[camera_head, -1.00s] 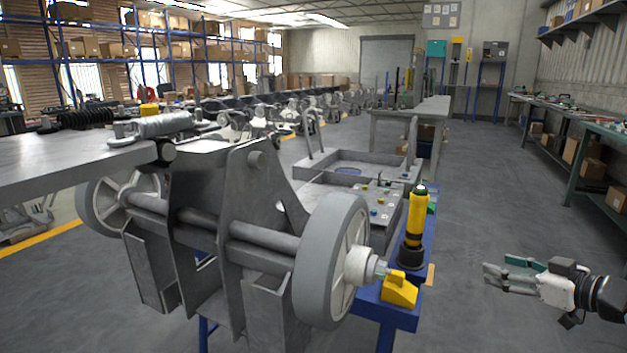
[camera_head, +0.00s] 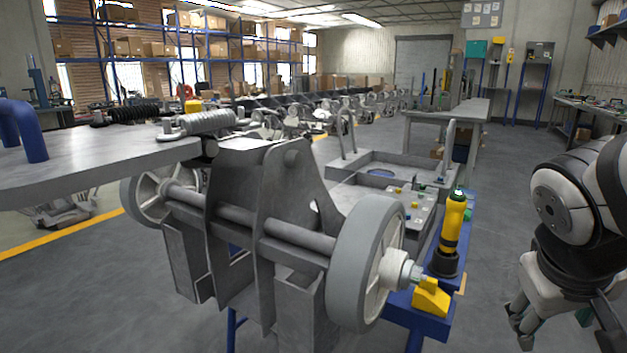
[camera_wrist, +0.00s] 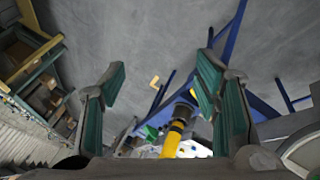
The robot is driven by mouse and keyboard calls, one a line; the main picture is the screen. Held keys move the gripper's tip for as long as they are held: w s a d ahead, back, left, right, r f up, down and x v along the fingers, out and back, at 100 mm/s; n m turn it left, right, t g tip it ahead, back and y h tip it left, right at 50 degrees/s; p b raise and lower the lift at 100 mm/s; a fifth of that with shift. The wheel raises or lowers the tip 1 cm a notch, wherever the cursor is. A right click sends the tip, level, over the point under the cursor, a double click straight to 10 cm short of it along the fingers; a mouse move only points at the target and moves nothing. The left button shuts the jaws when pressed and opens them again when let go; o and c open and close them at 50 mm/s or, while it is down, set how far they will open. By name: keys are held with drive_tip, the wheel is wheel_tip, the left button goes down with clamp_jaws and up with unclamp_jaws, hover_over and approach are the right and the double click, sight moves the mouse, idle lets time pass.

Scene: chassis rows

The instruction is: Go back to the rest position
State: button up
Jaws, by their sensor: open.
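My gripper (camera_head: 548,325) hangs at the lower right of the head view, its fingers pointing down and partly cut off by the frame. In the wrist view my gripper (camera_wrist: 158,90) is open, its two green-padded fingers wide apart with nothing between the pads. A yellow and black tool (camera_head: 452,230) stands upright on the blue stand left of my gripper. It also shows in the wrist view (camera_wrist: 174,138), below and between the fingers and apart from them.
A chassis with a grey wheel (camera_head: 365,262) stands left of the tool. A yellow block (camera_head: 431,297) sits on the blue stand's (camera_head: 421,322) front end. A metal table (camera_head: 110,165) is at left. The floor aisle at right (camera_head: 505,165) is clear.

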drive_tip(key=s+a+f+n+g+y, duration=0.1)
drive_tip(key=s+a+g+y, duration=0.3)
drive_tip(key=s+a, duration=1.05)
wheel_tip(320, 180, up, 31)
drive_tip(key=s+d+t+p, duration=0.1)
drive_tip(key=t+p, duration=0.4)
drive_tip(key=p, duration=2.4)
drive_tip(key=shift+d+r+y+p, duration=0.2)
drive_tip(key=shift+d+y+p, duration=0.2)
drive_tip(key=shift+d, duration=0.15)
